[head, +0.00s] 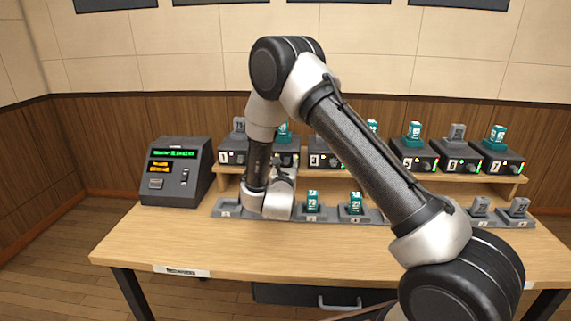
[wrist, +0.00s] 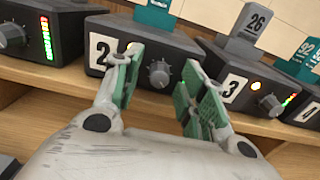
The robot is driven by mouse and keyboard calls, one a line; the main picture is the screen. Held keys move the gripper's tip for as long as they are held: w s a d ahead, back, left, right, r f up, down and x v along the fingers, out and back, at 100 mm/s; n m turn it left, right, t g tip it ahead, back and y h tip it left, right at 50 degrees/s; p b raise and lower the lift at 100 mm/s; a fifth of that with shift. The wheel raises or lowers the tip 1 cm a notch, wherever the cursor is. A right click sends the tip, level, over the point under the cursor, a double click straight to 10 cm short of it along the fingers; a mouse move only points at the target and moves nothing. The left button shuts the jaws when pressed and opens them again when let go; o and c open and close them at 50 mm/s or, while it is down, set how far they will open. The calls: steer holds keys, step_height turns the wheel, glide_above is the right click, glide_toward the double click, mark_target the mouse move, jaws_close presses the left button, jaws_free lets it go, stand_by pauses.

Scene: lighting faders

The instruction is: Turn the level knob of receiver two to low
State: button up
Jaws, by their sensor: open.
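Receiver two (wrist: 147,42) is a dark box with a white "2" label, on the wooden shelf in the wrist view. Its grey level knob (wrist: 159,74) shows between my fingers; its pointer direction is too small to tell. My gripper (wrist: 163,68) is open, with green-padded fingers on the left and right of the knob and nothing held. I cannot tell whether either finger touches the box. The left finger covers part of the front beside the label. In the head view my arm partly hides receiver two (head: 288,153).
Receiver one (wrist: 38,38) and receiver three (wrist: 245,85) stand close on either side. Several more receivers line the shelf. A console (head: 176,170) with a green display stands at the left of the table (head: 150,236). Small teal and grey packs sit in a charger row in front.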

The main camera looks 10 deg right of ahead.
jaws_close()
steer(key=n, duration=0.4)
steer(key=shift+n, duration=0.4)
jaws_free()
